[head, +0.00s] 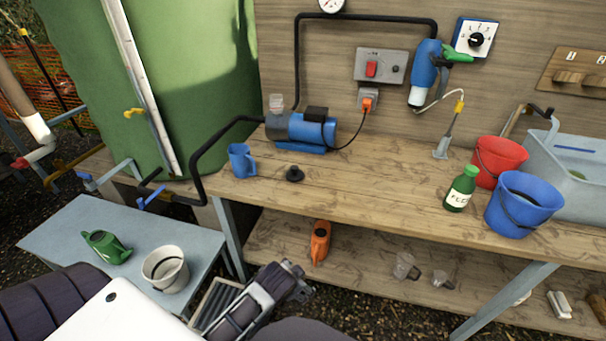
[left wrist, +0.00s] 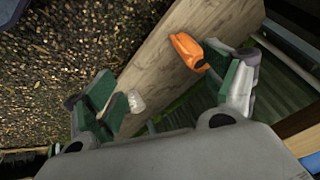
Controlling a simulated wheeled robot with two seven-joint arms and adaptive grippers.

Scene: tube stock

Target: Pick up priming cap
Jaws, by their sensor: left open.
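The priming cap, a small black knobbed piece (head: 295,174), sits on the wooden bench top (head: 370,180) just in front of the blue pump (head: 303,132). My left gripper (head: 297,280) is below and in front of the bench edge, well apart from the cap. In the left wrist view its two green-padded fingers (left wrist: 168,95) are spread wide with nothing between them. That view faces the lower shelf, and the cap does not show there. My right gripper is not in view.
A blue mug (head: 241,161) stands left of the cap. A green bottle (head: 461,188), red bucket (head: 499,160) and blue bucket (head: 522,204) stand at the right. An orange jug (head: 320,242) is on the lower shelf. A black hose (head: 203,172) bends past the bench's left end.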

